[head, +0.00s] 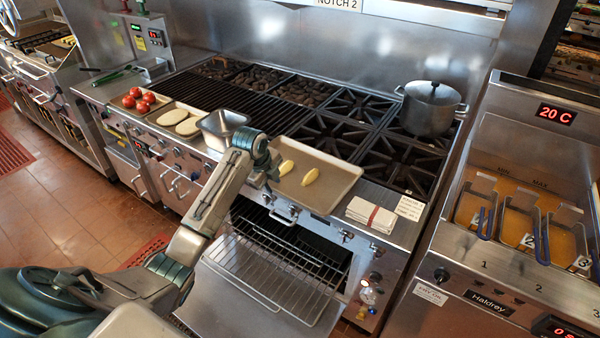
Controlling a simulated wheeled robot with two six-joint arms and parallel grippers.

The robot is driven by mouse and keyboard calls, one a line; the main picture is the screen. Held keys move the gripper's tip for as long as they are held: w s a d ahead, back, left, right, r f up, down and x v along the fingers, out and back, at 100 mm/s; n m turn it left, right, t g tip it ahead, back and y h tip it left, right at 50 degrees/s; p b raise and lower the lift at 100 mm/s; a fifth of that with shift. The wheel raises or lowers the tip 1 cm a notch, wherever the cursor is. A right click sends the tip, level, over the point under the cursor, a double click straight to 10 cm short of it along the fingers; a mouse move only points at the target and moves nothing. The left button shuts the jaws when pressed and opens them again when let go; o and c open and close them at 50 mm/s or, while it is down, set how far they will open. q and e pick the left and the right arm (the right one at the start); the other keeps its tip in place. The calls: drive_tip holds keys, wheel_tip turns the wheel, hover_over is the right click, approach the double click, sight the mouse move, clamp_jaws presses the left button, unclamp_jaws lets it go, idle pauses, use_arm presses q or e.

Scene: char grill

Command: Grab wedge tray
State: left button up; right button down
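The wedge tray (338,184) is a shallow metal tray on the front ledge of the range, in the middle of the head view. Two pale yellow wedges lie on it, a left wedge (286,168) and a right wedge (310,177). My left gripper (272,180) is at the tray's left edge, pointing down. Its fingers are small, dark and partly hidden by my own wrist, so I cannot tell whether they are open or touch the rim. My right gripper is out of view.
A deep metal pan (222,125) stands just left of my wrist. Folded white towels (371,214) lie right of the tray. Burners and a lidded pot (430,108) are behind. Below, the oven is open with its wire rack (275,270) out.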

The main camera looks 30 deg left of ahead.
use_arm(q)
drive_tip(key=p+x, duration=0.2)
drive_tip(key=x, duration=0.2)
drive_tip(key=shift+w+d+f, duration=0.1)
drive_tip(key=shift+w+f, duration=0.15)
drive_tip(key=shift+f, duration=0.05)
clamp_jaws()
drive_tip(key=shift+r, duration=0.1)
